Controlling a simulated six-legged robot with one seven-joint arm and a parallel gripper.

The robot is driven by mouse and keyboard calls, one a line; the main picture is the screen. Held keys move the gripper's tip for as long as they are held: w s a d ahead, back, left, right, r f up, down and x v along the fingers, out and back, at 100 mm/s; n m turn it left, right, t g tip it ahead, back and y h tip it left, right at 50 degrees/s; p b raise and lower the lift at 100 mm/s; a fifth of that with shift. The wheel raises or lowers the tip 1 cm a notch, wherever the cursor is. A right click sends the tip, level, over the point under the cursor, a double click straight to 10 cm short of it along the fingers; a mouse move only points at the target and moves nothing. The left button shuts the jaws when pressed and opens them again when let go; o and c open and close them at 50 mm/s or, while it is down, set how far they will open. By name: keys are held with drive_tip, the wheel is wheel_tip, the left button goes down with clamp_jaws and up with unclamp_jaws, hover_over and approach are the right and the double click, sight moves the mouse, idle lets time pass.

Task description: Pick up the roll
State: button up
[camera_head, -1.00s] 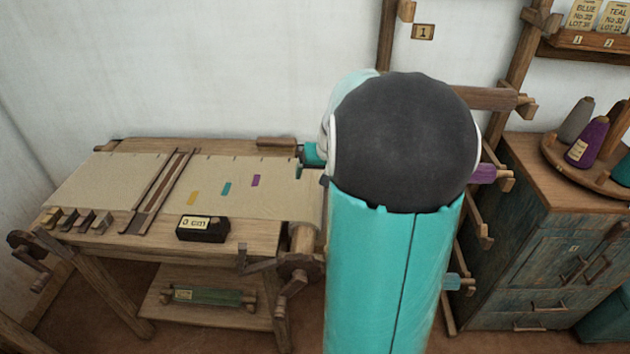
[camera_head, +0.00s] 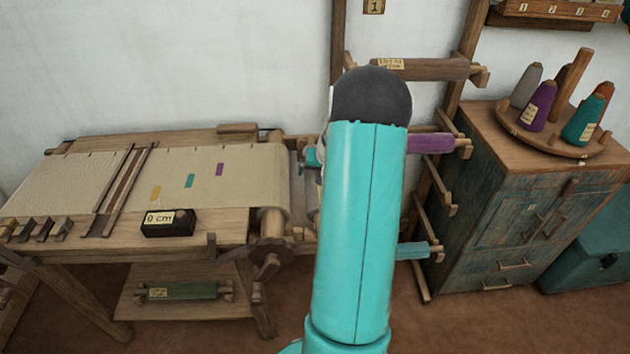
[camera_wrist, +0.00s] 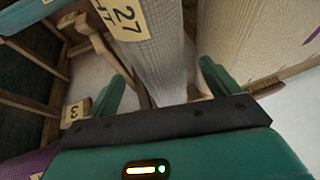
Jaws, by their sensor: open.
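In the wrist view a pale grey roll (camera_wrist: 158,62) with a yellow label reading 27 lies between the two teal fingers of my gripper (camera_wrist: 162,74). The fingers are open, one on each side of it, and I cannot tell whether either touches it. In the head view my arm hides most of this area; only a bit of my teal gripper (camera_head: 310,158) shows left of the arm. Other rolls are a brown roll (camera_head: 432,69) and a purple roll (camera_head: 430,143) on the rack, a blue roll (camera_head: 412,250) lower down, and a green roll (camera_head: 185,291) under the loom.
The loom (camera_head: 205,222) with cream cloth and a black box (camera_head: 170,224) marked 0 cm stands left of my arm. The wooden rack (camera_head: 460,85) is close behind and right. A cabinet (camera_head: 500,200) carrying yarn cones (camera_head: 538,106) stands at the right. Floor shows between loom and rack.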

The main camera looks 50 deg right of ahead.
drive_tip(key=x, duration=0.5)
drive_tip(key=shift+r, duration=0.1)
drive_tip(key=c, duration=1.7)
wheel_tip(320, 180, up, 18)
